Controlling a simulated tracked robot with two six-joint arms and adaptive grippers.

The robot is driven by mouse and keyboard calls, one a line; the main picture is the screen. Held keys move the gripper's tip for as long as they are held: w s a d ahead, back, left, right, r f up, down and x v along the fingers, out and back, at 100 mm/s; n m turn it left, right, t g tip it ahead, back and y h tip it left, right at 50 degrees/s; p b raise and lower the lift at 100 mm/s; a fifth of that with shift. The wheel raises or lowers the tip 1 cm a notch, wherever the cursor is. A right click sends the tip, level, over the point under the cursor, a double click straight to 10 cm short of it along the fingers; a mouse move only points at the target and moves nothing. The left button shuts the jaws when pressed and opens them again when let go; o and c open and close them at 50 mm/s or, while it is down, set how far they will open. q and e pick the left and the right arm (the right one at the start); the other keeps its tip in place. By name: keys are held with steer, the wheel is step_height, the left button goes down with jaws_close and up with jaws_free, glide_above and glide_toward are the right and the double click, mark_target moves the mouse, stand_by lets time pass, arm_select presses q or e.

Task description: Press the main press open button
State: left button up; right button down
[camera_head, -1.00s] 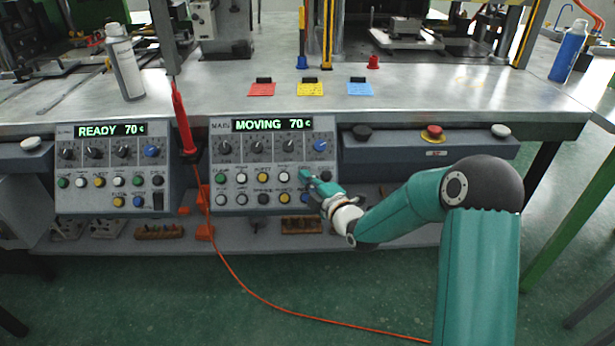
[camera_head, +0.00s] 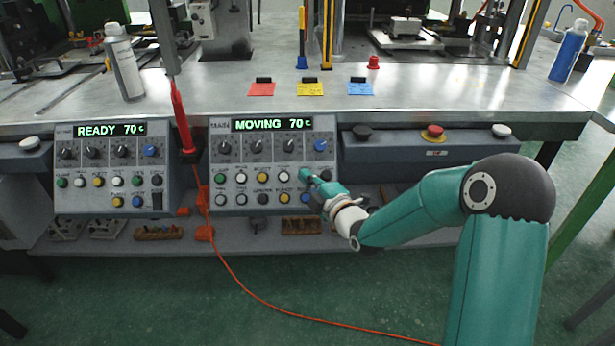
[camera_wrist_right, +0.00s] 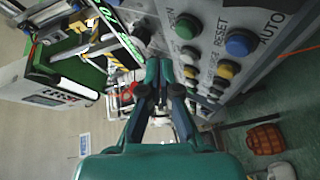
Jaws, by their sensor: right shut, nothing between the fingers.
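The right-hand control panel (camera_head: 225,131) has a display reading MOVING 70 C. My right gripper (camera_head: 304,174) is shut and empty, with its tips at the right part of the upper button row. It covers some buttons there. In the right wrist view the shut fingers (camera_wrist_right: 155,66) point along the panel face. A green button (camera_wrist_right: 187,27) labelled OPEN stands beside the tips, and a blue button (camera_wrist_right: 238,42) with RESET beside it is nearer the camera. I cannot tell whether the tips touch the panel or any button. My left gripper is not in view.
The left control panel (camera_head: 64,195) reads READY 70 C. A red tool (camera_head: 182,120) hangs between the panels, with an orange cable (camera_head: 270,302) running to the floor. A red emergency stop (camera_head: 433,132) sits on the ledge at right. A white bottle (camera_head: 124,65) stands on the table.

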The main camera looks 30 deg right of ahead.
steer(key=shift+s+a+r, duration=0.3)
steer(key=shift+s+r, duration=0.2)
steer(key=shift+s+a+r, duration=0.3)
steer(key=shift+s+r, duration=0.15)
steer(key=shift+s, duration=0.05)
steer(key=s+a+f+m+g+y, duration=0.1)
steer(key=s+a+f+g, duration=0.1)
steer(key=a+f, duration=0.45)
steer(key=s+a+f+g+y, duration=0.2)
steer(key=a+f+g, duration=0.15)
steer(key=f, duration=0.65)
steer(key=s+a+f+m+g+y, duration=0.1)
steer(key=a+f+g, duration=0.1)
steer(key=a+f, duration=0.5)
steer(key=s+a+f+m+g+y, duration=0.1)
steer(key=s+a+f+m+g, duration=0.2)
steer(key=s+f+m+g, duration=0.55)
steer(key=s+a+f+m+g, duration=0.1)
steer(key=s+a+f+m, duration=0.35)
steer(key=s, duration=0.85)
step_height(320, 180, up, 23)
steer(key=d+m+p, duration=0.1)
steer(key=p, duration=2.3)
steer(key=shift+d+m, duration=0.3)
steer(key=shift+d, duration=0.1)
